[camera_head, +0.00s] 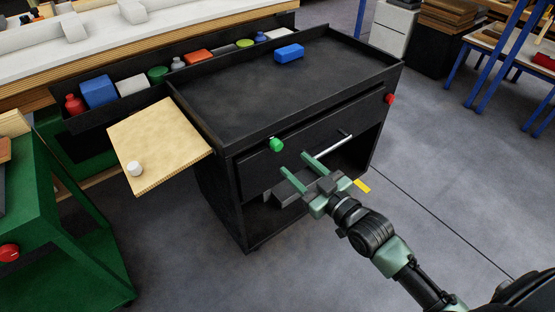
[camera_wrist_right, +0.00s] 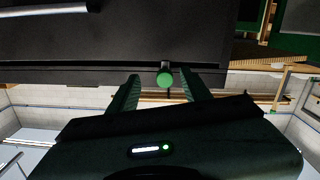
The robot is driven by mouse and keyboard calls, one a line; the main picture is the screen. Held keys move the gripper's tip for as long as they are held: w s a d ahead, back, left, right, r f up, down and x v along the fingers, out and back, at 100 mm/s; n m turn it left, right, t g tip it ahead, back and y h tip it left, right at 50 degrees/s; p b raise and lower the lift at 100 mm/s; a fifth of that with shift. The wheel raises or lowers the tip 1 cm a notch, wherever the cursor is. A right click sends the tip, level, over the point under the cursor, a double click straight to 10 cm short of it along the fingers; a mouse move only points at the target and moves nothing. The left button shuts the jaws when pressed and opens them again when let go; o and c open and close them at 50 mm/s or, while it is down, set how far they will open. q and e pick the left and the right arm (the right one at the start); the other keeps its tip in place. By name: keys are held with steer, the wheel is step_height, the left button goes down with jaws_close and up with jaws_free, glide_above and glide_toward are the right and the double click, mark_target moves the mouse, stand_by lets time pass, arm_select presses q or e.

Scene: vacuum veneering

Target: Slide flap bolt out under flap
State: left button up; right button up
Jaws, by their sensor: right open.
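The flap (camera_head: 160,142) is a pale wooden board with a white knob (camera_head: 135,169), sticking out from the left side of the black cart (camera_head: 290,85). The likely flap bolt is a green knob (camera_head: 276,145) at the upper left of the cart's front. It also shows in the right wrist view (camera_wrist_right: 165,79), lined up between the fingertips. My right gripper (camera_head: 293,163) is open and empty in front of the cart, with its fingers pointing toward the front near the green knob. Contact with the knob cannot be told. My left gripper is not in view.
A drawer handle (camera_head: 333,145) juts from the cart's front beside my right gripper. A red knob (camera_head: 390,98) sits at the front's right end. A blue block (camera_head: 289,53) lies on the cart top. A green cabinet (camera_head: 75,235) stands at left.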

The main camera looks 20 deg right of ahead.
mark_target(279, 147)
steer(key=shift+t+y, duration=0.3)
steer(key=w+a, duration=0.1)
steer(key=w, duration=0.1)
steer(key=w+a+r, duration=0.1)
steer(key=w, duration=0.1)
steer(key=w+a+r+b, duration=0.1)
steer(key=w, duration=0.1)
steer(key=shift+w, duration=0.1)
steer(key=shift+w+a, duration=0.15)
steer(key=shift+w, duration=0.3)
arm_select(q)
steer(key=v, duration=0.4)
arm_select(e)
steer(key=shift+c, duration=0.3)
jaws_close()
